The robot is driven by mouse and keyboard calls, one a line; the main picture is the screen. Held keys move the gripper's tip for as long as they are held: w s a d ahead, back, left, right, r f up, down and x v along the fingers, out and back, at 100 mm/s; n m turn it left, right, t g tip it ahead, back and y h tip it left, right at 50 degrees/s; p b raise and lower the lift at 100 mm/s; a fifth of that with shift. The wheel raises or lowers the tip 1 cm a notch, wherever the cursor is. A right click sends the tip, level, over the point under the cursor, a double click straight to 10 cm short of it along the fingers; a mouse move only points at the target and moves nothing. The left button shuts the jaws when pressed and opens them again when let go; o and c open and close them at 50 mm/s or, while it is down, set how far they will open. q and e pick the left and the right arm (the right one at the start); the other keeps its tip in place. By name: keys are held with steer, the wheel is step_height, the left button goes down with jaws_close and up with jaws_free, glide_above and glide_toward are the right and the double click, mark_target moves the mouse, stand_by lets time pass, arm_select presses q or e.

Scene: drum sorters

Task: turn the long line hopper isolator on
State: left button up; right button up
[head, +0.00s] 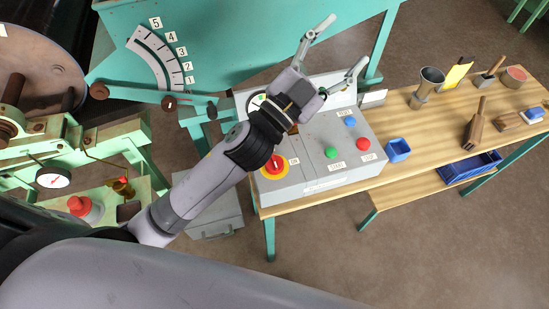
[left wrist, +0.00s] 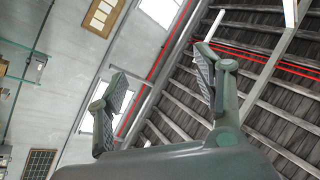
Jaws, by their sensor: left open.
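A grey control box (head: 312,184) sits on the left end of the wooden bench. On its front left is a red rotary knob on a yellow disc (head: 284,171), with a small label beside it; this looks like an isolator, but I cannot read its name or position. My left gripper (head: 345,46) is open and empty, raised above the back of the box with its fingers pointing away to the upper right. Its forearm passes close by the knob in the picture. The open fingers also show in the left wrist view (left wrist: 160,80), facing the ceiling. My right gripper is out of view.
The box also carries a green button (head: 331,153), a red button (head: 362,144) and a blue button (head: 350,122). A blue cup (head: 398,150), a metal beaker (head: 428,84) and brushes stand on the bench (head: 415,125). Green machinery with a numbered scale (head: 160,58) stands left and behind.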

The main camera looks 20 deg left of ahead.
arm_select(q)
steer(key=s+d+r+m+g+h, duration=0.4)
steer(key=s+d+m+g+h, duration=0.7)
steer(key=m+g, duration=0.6)
steer(key=m+g+y, duration=0.3)
steer(key=m+y, duration=0.5)
steer(key=y, duration=1.4)
glide_toward(274, 160)
steer(key=f+p, duration=0.1)
steer(key=f, duration=0.1)
steer(key=f+p, duration=0.2)
steer(key=f, duration=0.1)
steer(key=f+p, duration=0.2)
steer(key=f, duration=0.1)
steer(key=shift+s+d+f, duration=0.15)
steer(key=shift+d+f, duration=0.05)
steer(key=shift+d, duration=0.05)
steer(key=shift+f+p, duration=0.3)
steer(key=shift+f, duration=0.5)
steer(key=shift+c, duration=0.2)
